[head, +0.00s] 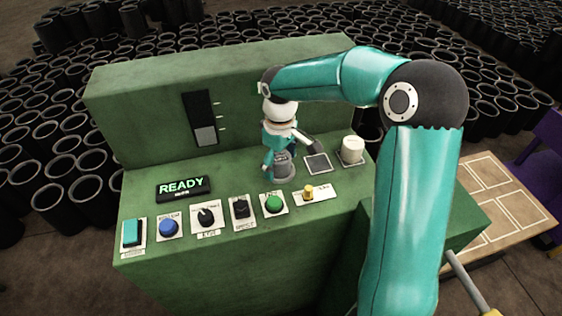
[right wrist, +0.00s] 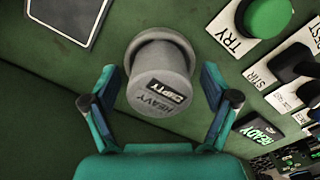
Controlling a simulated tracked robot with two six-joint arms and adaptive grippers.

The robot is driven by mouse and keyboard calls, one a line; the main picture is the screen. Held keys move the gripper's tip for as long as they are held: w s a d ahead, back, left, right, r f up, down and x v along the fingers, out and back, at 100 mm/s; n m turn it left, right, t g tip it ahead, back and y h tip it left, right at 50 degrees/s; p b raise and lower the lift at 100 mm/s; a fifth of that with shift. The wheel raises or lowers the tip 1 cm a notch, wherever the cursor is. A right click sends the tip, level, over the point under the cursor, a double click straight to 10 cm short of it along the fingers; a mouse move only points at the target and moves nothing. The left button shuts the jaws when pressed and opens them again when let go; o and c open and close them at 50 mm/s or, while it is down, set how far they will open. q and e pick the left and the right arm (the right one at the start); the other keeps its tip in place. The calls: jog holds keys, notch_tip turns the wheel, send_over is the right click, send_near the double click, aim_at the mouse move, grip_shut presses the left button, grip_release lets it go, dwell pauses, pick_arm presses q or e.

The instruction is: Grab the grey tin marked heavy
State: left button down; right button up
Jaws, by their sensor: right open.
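The grey tin (head: 284,168) stands on the green console top, below my right gripper (head: 291,156). In the right wrist view the tin (right wrist: 160,84) shows its round top, with the word HEAVY and a dark label that seems to read EMPTY. My right gripper (right wrist: 159,101) is open, with one finger on each side of the tin and a gap on both sides. In the head view the gripper hides part of the tin. My left gripper is not in view.
A white cup-like container (head: 352,150) stands right of an empty dark square pad (head: 318,162). The console's back panel (head: 140,110) rises behind.

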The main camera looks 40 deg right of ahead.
jog(key=c, duration=1.4)
jog(key=shift+r, duration=0.1)
